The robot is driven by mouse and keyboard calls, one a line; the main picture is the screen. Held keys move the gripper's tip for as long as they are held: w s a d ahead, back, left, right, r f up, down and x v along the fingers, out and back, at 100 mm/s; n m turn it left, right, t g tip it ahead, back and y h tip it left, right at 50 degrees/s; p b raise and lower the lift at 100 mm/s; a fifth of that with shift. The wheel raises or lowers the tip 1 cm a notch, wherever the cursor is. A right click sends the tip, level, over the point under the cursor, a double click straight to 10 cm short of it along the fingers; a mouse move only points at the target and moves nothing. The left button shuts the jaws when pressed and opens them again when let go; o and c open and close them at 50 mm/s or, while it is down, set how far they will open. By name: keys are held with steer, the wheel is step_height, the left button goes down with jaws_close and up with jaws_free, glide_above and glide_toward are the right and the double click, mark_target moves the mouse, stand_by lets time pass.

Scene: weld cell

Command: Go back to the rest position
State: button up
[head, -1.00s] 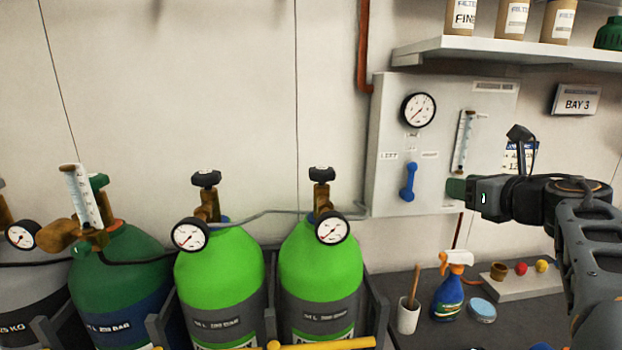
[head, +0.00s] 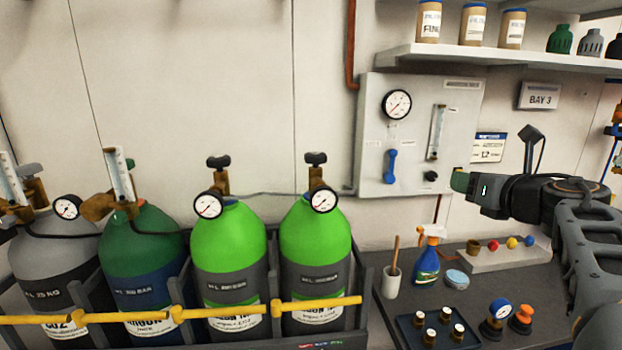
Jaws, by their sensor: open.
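My gripper (head: 458,181) is at the right in the head view, pointing left, with nothing seen in it. It stands in front of the lower right part of the grey wall panel (head: 372,120). The panel carries a round gauge (head: 397,104), a blue lever (head: 390,166), a flow tube (head: 437,132) and a dark knob (head: 431,176). The gripper's fingertips are small and seen edge-on, close to the panel's right edge. I cannot tell the exact gap.
Gas cylinders, two of them light green (head: 228,245), stand at the left behind a yellow bar (head: 230,311). The bench (head: 405,295) holds a spray bottle (head: 427,263), a cup (head: 392,283) and a dark tray (head: 409,322) of small parts. A shelf (head: 480,52) hangs above.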

steer(key=d+f+m+h, duration=0.2)
steer(key=d+m+h, duration=0.7)
steer(key=m, duration=0.8)
steer(key=s+a+f+m+g+h, duration=0.1)
steer(key=s+f+m+g, duration=0.2)
steer(key=f+m, duration=0.45)
steer(key=s+a+f+m+g+h, duration=0.1)
steer(key=s+a+f+m+g, duration=0.1)
steer(key=s+f+m+g, duration=0.35)
steer(key=s+a+f+m+g+y+p, duration=0.1)
steer(key=s+a+f+m+g+y, duration=0.1)
steer(key=a+f, duration=0.4)
steer(key=s+a+f+m+g+y+p, duration=0.1)
steer(key=s+a+f+m+y, duration=0.3)
steer(key=a, duration=1)
steer(key=s+f+y, duration=0.1)
steer(key=s+f, duration=0.1)
steer(key=s, duration=0.1)
steer(key=shift+s+a+m+g+y, duration=0.2)
steer(key=shift+m+g+y, duration=0.1)
steer(key=shift+m+g, duration=0.1)
steer(key=shift+f, duration=0.1)
